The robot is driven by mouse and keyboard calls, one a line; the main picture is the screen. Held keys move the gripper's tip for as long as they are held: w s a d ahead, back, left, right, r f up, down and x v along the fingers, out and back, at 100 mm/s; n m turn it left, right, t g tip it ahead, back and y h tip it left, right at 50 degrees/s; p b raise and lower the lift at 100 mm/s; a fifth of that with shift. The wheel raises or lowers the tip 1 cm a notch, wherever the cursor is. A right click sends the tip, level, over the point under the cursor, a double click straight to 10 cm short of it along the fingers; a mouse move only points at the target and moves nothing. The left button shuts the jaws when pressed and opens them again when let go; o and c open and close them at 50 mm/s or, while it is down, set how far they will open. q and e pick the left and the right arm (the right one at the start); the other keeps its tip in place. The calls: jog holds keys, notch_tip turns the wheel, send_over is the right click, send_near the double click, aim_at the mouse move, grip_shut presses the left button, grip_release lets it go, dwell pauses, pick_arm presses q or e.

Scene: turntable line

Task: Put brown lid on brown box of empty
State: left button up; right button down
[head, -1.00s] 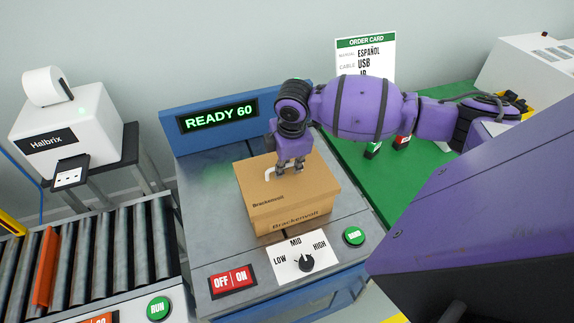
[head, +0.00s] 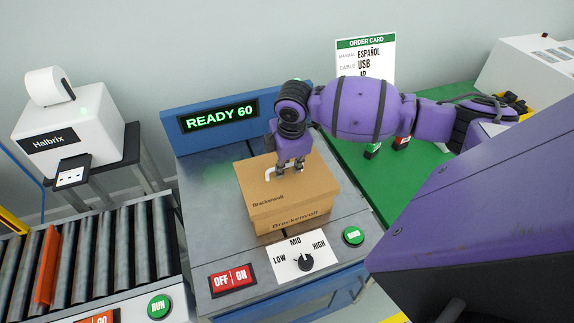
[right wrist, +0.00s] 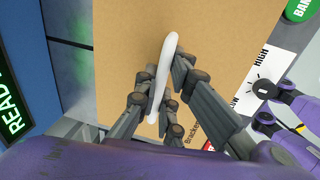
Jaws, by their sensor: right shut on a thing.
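The brown box (head: 295,215) labelled Brackenvolt stands on the metal top of the turntable station. The brown lid (head: 260,195) with a white handle (head: 269,173) lies on top of it, and the two look closed together. My right gripper (head: 291,168) is over the lid, shut on the white handle. In the right wrist view the fingers (right wrist: 157,98) are on either side of the white handle (right wrist: 165,65), above the lid's brown surface (right wrist: 125,45). The inside of the box is hidden.
The station has a display (head: 220,115) reading READY 60, an OFF/ON switch (head: 232,280), a dial (head: 305,263) and a green button (head: 353,236). A roller conveyor (head: 110,250) and a Halbrix printer (head: 60,130) are at left. A green table (head: 360,190) and order card (head: 365,58) are at right.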

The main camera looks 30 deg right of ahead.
aim_at(287, 174)
pick_arm(q)
jog(key=shift+s+f, duration=0.35)
jog(key=shift+f, duration=0.05)
pick_arm(e)
jog(key=shift+f, duration=1.65)
jog(key=c, duration=1.8)
grip_release()
notch_tip(287, 174, up, 12)
jog(key=s, duration=0.2)
jog(key=shift+a, duration=0.25)
